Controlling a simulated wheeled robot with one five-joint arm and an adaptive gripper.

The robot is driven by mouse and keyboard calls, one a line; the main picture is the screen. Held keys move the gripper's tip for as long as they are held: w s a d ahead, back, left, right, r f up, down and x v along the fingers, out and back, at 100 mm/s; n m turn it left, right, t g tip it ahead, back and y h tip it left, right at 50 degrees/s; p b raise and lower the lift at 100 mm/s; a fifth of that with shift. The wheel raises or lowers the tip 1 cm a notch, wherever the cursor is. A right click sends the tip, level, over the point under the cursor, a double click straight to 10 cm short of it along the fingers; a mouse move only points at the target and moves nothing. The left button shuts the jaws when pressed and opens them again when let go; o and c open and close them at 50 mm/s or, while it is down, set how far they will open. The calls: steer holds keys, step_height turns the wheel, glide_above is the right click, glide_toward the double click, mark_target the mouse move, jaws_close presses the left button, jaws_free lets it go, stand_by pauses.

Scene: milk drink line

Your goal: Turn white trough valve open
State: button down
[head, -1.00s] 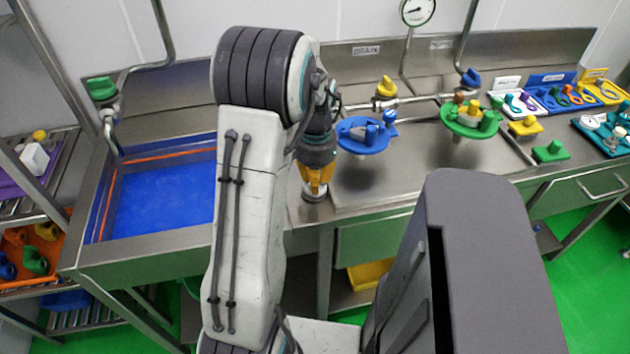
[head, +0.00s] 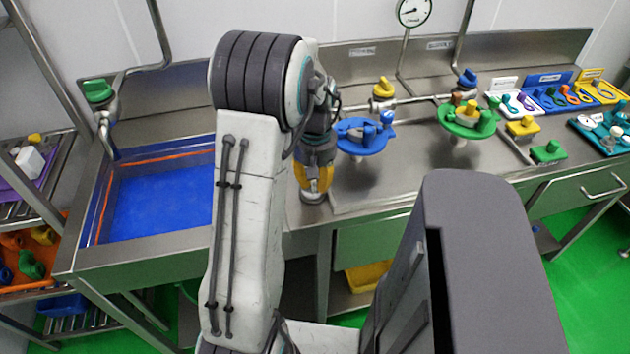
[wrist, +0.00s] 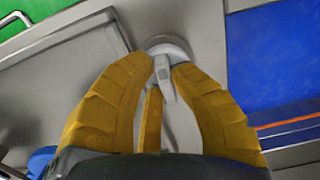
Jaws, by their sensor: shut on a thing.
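The white trough valve stands on the steel counter at the right of the blue-bottomed trough (head: 160,200). In the head view only its round grey base (head: 313,198) shows under my fingers. In the wrist view its round body and pale lever handle (wrist: 164,72) lie between my yellow fingertips. My gripper (head: 315,188) points down at the valve and is shut on the handle, as it also shows in the wrist view (wrist: 167,66). How far the valve is turned I cannot tell.
A blue round fixture (head: 362,146) stands close to the right of my gripper, with a yellow-handled valve (head: 383,90) behind it. A green fixture (head: 468,122) is further right. A green-handled tap (head: 98,92) stands at the trough's left.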

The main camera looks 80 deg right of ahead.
mark_target(315, 181)
steer(key=shift+f+n, duration=0.1)
steer(key=shift+n, duration=0.2)
stand_by(0.4)
steer(key=c, duration=1.1)
jaws_free()
step_height(315, 181, up, 12)
stand_by(0.4)
